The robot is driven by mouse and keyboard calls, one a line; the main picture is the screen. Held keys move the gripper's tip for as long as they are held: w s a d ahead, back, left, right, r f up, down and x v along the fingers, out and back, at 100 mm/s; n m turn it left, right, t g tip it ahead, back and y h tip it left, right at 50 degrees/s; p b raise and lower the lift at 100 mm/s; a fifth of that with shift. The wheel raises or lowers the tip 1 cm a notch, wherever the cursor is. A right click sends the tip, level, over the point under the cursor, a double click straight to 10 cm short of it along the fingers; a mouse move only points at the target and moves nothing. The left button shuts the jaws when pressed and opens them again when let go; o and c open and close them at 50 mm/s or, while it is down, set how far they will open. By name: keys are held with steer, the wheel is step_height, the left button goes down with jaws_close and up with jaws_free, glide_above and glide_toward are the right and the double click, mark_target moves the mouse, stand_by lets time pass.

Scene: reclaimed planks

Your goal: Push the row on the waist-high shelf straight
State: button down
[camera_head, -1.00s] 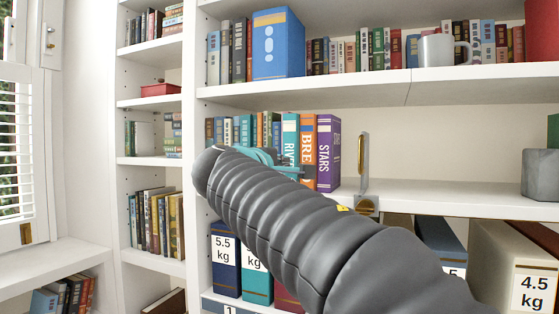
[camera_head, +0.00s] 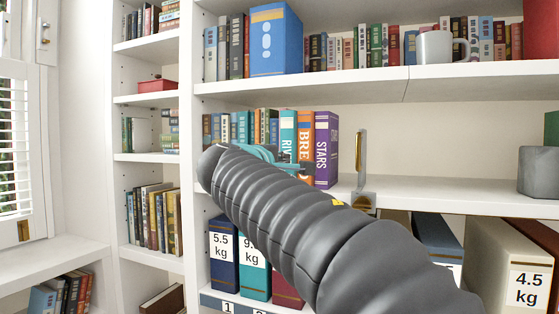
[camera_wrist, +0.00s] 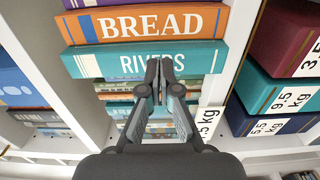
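The row of books stands on the waist-high shelf (camera_head: 440,198). At its right end are the purple STARS book (camera_head: 326,150), the orange BREAD book (camera_head: 306,130) and the teal RIVERS book (camera_head: 288,128). Several smaller books (camera_head: 235,127) stand to the left. In the wrist view, the RIVERS spine (camera_wrist: 145,62) and BREAD spine (camera_wrist: 150,22) lie across the top, and the smaller spines are partly behind my fingers. My gripper (camera_wrist: 159,66) has its fingertips together, with nothing between them, in front of the RIVERS spine's lower edge. I cannot tell whether it touches. My arm hides the lower part of the row.
A thin upright bookend (camera_head: 361,155) stands right of STARS, with free shelf beyond it. A grey block (camera_head: 538,172) is at the far right. Weight-marked boxes (camera_head: 223,255) fill the shelf below. The upper shelf (camera_head: 300,88) overhangs the row.

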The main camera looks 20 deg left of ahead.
steer(key=shift+w+d+p, duration=0.2)
steer(key=shift+w+p, duration=0.75)
steer(key=shift+w, duration=1.65)
steer(key=shift+s, duration=0.15)
steer(key=s+b, duration=0.1)
steer(key=s, duration=0.1)
steer(key=s+b, duration=0.1)
steer(key=shift+s+a, duration=0.2)
steer(key=shift+s, duration=0.2)
